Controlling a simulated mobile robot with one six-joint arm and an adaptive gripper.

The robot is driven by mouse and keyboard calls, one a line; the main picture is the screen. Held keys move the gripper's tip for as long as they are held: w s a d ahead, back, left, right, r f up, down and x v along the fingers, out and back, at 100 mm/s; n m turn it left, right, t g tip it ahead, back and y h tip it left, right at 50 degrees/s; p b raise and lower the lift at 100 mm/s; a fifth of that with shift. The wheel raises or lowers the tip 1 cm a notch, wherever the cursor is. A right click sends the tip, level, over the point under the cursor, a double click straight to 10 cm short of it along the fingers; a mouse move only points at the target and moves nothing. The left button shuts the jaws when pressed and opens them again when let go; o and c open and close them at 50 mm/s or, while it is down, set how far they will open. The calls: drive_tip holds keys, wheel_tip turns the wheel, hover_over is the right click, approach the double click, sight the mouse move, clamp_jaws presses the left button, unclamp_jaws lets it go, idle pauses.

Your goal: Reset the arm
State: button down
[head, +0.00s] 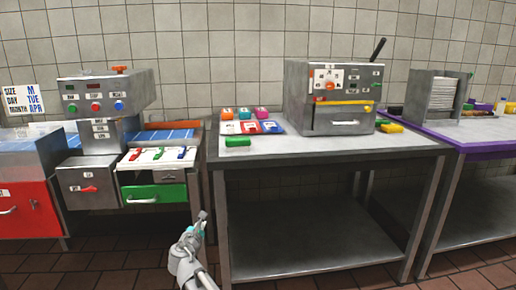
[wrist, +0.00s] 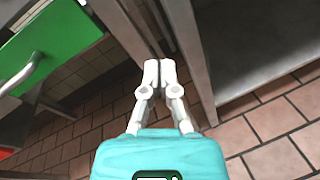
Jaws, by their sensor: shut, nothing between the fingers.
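My gripper (head: 203,216) shows low in the head view, in front of the gap between the left machine and the middle steel table. In the wrist view its two pale fingers (wrist: 160,73) are pressed together at the tips, with nothing between them. The teal gripper body fills the bottom of that view. The fingers point over the tiled floor, apart from the furniture.
A green drawer (head: 155,194) is at the left machine; its front also shows in the wrist view (wrist: 55,45). The steel table (head: 270,152) carries a grey machine (head: 330,97). A purple-edged table (head: 485,145) is at right. The floor in front is clear.

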drive_tip(key=s+d+f+m+g+h, duration=0.2)
drive_tip(key=d+f+m+g, duration=0.25)
drive_tip(key=d+m, duration=0.6)
drive_tip(key=s+d+f+m+g+h, duration=0.2)
drive_tip(key=d+f+m+g, duration=0.3)
drive_tip(key=d, duration=1)
drive_tip(key=s+d+f+m+g+y, duration=0.3)
drive_tip(key=s+d+m, duration=0.3)
drive_tip(key=s+m, duration=0.2)
drive_tip(key=s+d+f+m+g+y, duration=0.2)
drive_tip(key=s+d+f+m+g, duration=0.15)
drive_tip(key=s+d+m, duration=0.4)
wheel_tip(320, 180, up, 39)
drive_tip(key=a+p, duration=0.1)
drive_tip(key=p, duration=3.8)
drive_tip(key=shift+s+a, duration=0.4)
drive_tip(key=shift+f, duration=0.1)
